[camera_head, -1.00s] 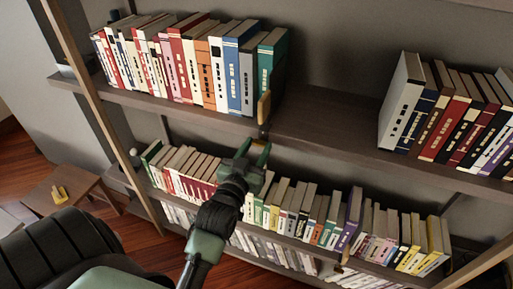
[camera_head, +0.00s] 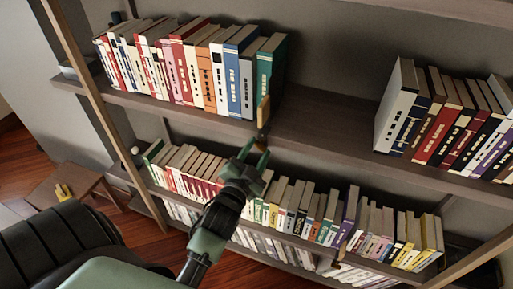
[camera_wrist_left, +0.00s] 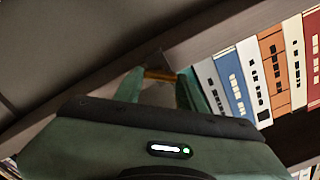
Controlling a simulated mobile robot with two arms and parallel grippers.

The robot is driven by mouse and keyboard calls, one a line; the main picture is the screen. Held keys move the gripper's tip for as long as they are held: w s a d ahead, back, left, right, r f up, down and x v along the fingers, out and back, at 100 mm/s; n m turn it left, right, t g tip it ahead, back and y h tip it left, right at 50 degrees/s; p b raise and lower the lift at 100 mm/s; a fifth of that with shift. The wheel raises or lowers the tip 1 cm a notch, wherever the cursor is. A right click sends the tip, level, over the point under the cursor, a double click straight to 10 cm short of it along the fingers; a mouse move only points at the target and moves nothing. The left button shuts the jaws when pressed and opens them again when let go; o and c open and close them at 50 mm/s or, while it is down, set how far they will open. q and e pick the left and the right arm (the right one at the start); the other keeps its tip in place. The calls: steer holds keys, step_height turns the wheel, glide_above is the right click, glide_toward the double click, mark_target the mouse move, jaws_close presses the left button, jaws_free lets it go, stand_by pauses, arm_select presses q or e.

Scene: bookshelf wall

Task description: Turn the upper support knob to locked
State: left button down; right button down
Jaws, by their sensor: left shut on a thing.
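My left gripper (camera_head: 257,149) reaches up from below and is shut on the knob. The knob's marking and exact turn angle are too small to tell. My right gripper is not in view.
The upper shelf (camera_head: 315,137) is bare between the left book row (camera_head: 205,65) and the right book row (camera_head: 455,120). A full lower book row (camera_head: 300,208) stands close behind and below my left gripper. A small wooden stool (camera_head: 75,185) stands at left.

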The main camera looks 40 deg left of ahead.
arm_select(q)
steer(key=shift+m+p, duration=0.35)
steer(key=shift+m, duration=1.25)
steer(key=c, duration=0.8)
jaws_free()
steer(key=shift+c, duration=0.2)
steer(key=shift+f, duration=0.1)
steer(key=shift+s+d+f, duration=0.1)
steer(key=shift+s, duration=0.3)
steer(key=b+v, duration=0.2)
steer(key=v, duration=0.5)
steer(key=shift+b, duration=0.3)
